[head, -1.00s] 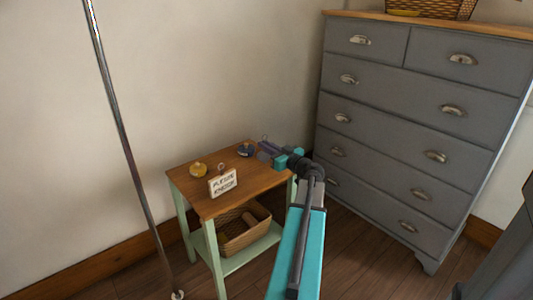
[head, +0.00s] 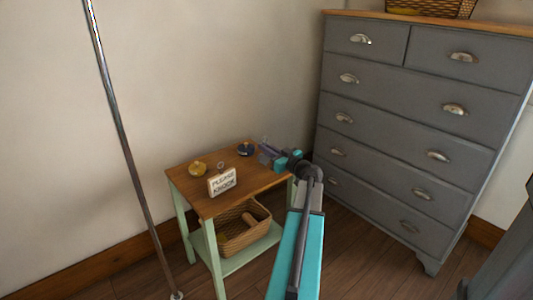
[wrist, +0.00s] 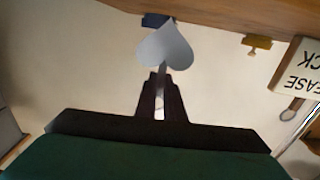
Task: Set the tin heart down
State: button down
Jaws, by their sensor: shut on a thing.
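The tin heart (wrist: 165,48) is a flat, pale grey heart in the wrist view. My gripper (wrist: 161,88) is shut on its lobed end, and the heart's point faces the wooden tabletop at the picture's top. In the head view my gripper (head: 268,156) is at the right back edge of the small table (head: 206,205). The heart cannot be made out clearly there. Whether its point touches the wood cannot be told.
A dark blue item (head: 245,149), a yellow item (head: 198,168) and a "please knock" sign (head: 222,181) stand on the table. A wicker basket (head: 240,228) sits on its lower shelf. A grey chest of drawers (head: 400,130) stands close at right.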

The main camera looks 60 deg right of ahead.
jog(key=shift+f, duration=0.35)
jog(key=shift+f, duration=0.1)
jog(key=c, duration=1.9)
grip_release()
jog(key=shift+o, duration=0.2)
jog(key=shift+s, duration=0.2)
jog(key=p+v, duration=0.2)
jog(key=v, duration=0.9)
jog(key=shift+s+a, duration=0.2)
jog(key=shift+s, duration=0.1)
